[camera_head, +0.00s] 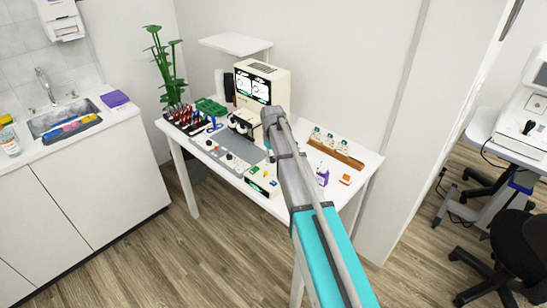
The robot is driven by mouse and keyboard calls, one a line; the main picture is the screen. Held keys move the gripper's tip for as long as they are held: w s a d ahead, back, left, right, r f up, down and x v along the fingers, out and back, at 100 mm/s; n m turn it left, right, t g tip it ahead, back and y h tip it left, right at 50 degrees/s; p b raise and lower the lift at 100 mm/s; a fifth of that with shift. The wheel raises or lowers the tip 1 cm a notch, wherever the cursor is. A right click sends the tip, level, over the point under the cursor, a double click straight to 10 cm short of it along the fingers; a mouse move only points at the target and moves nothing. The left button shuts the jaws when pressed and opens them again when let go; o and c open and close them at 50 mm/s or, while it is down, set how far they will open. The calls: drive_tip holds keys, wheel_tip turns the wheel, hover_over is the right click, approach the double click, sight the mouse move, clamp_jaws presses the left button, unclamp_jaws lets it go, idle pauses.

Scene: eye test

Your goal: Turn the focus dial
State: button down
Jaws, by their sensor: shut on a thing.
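A cream eye-test machine (281,88) with two lit round displays on its dark front stands at the back of the white table. Black-and-white eyepiece-like parts (242,124) sit in front of it. A grey panel (218,151) with several small knobs lies along the table's front left. I cannot tell which knob is the focus dial. My arm reaches up from the bottom right, and its end joint is just in front of the machine's right side. My gripper is hidden by my arm, so its fingers and any contact do not show.
The white table (358,185) also holds a rack of red-and-black items (184,117), a green tray (210,106), a small box with coloured buttons (262,180), a brown wooden rack (335,152) and a purple item (322,177). A sink counter (75,140) is at the left. A black stool (515,240) is at the right.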

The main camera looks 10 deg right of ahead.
drive_tip(key=m, duration=0.3)
drive_tip(key=shift+m, duration=2.1)
drive_tip(key=shift+c, duration=1.9)
unclamp_jaws()
drive_tip(key=shift+r, duration=0.2)
